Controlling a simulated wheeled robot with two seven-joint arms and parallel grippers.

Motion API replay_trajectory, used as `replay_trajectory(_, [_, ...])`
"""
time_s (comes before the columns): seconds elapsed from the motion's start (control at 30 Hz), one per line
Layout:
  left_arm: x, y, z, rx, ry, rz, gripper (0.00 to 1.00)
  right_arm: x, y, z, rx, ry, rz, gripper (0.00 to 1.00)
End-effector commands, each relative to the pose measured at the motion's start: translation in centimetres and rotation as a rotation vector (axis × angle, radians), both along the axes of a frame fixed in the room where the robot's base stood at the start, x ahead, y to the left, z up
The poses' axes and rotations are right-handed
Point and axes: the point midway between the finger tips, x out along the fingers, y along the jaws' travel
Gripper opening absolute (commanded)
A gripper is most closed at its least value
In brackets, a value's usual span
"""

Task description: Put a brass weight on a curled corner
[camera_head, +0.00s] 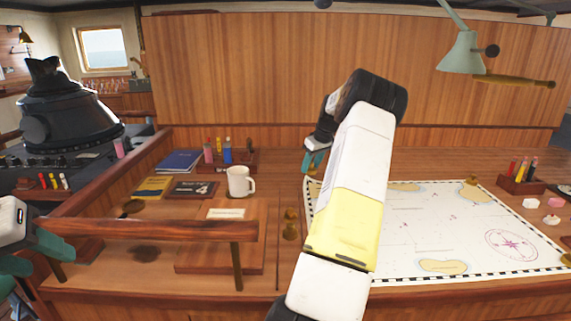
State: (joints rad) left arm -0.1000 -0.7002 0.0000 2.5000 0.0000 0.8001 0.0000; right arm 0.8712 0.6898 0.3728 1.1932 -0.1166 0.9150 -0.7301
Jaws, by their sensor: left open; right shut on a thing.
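A chart (440,225) lies on the wooden table, its left part largely hidden behind my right arm. Two brass weights (290,231) stand close together just left of the chart. Another brass weight (472,181) sits at the chart's far edge, towards the right. A brass piece also shows at the chart's near right corner (566,259). My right gripper (313,168) is shut at the chart's far left corner, and a small brass-coloured bit shows below its fingers. My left gripper (38,262) is open and empty at the far left, away from the chart.
A white mug (240,181), books (180,161) and a pen holder (228,157) stand left of the chart. A wooden rail (150,230) crosses the near left. A pen box (520,182) and erasers (553,202) lie at the right. A lamp (461,52) hangs above.

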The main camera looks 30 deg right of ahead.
Motion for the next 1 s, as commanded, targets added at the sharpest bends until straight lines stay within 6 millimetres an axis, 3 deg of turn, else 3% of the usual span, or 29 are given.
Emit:
replay_trajectory(0.5, [0.0, 0.0, 0.0, 0.000, 0.000, 0.000, 0.48, 0.0, 0.0, -4.3, 0.000, -0.001, 0.000, 0.00])
replay_trajectory(1.0, [0.0, 0.0, 0.0, 0.000, 0.000, 0.000, 0.48, 0.0, 0.0, -4.7, -0.001, -0.002, 0.001, 0.00])
